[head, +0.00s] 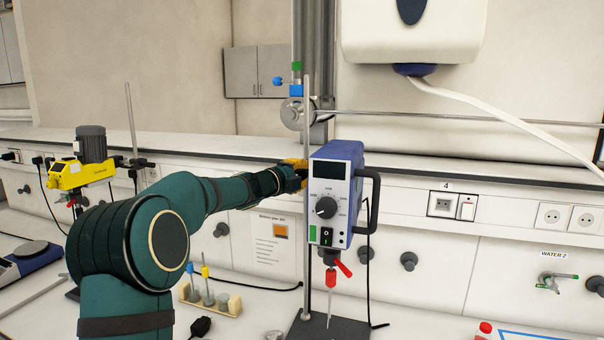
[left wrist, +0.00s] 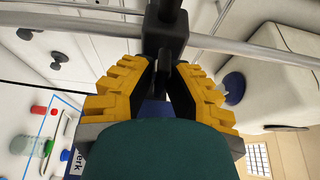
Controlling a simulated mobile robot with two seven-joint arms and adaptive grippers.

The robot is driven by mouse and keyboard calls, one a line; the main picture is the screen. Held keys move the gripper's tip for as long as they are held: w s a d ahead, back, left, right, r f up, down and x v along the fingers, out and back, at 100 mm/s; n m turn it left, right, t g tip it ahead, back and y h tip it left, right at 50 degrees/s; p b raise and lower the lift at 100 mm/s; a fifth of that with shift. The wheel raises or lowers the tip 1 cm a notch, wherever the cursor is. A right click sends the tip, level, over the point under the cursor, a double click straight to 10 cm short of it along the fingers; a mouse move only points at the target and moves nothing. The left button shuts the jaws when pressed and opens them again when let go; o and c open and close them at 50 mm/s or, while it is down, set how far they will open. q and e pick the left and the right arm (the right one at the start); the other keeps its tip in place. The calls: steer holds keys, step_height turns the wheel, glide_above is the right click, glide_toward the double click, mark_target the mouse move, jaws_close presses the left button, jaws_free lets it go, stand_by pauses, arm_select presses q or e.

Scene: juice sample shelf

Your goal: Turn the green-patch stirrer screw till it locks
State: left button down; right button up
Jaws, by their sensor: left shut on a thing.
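The blue stirrer (head: 336,195) with a green patch (head: 312,232) on its pale front hangs upright on a stand rod (head: 305,130). My left gripper (head: 295,175) is at the rod, just left of and behind the stirrer's housing. In the left wrist view its yellow fingers (left wrist: 162,70) close in on a dark clamp part (left wrist: 165,38) at the rod. It is shut on the screw there, which is mostly hidden between the fingers. Whether the screw is locked cannot be told. My right gripper is not in view.
A yellow stirrer (head: 82,172) stands on another stand at the left. A wooden rack (head: 212,304) with small tubes sits on the bench in front. The stand's dark base plate (head: 345,328) lies below the blue stirrer. A horizontal metal bar (head: 430,116) runs behind it.

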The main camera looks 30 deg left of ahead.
arm_select(q)
steer(key=c, duration=0.9)
jaws_free()
steer(key=shift+r, duration=0.15)
steer(key=shift+c, duration=0.2)
steer(key=s, duration=0.4)
steer(key=s+a, duration=0.1)
steer(key=s, duration=0.6)
steer(key=shift+s+a, duration=0.4)
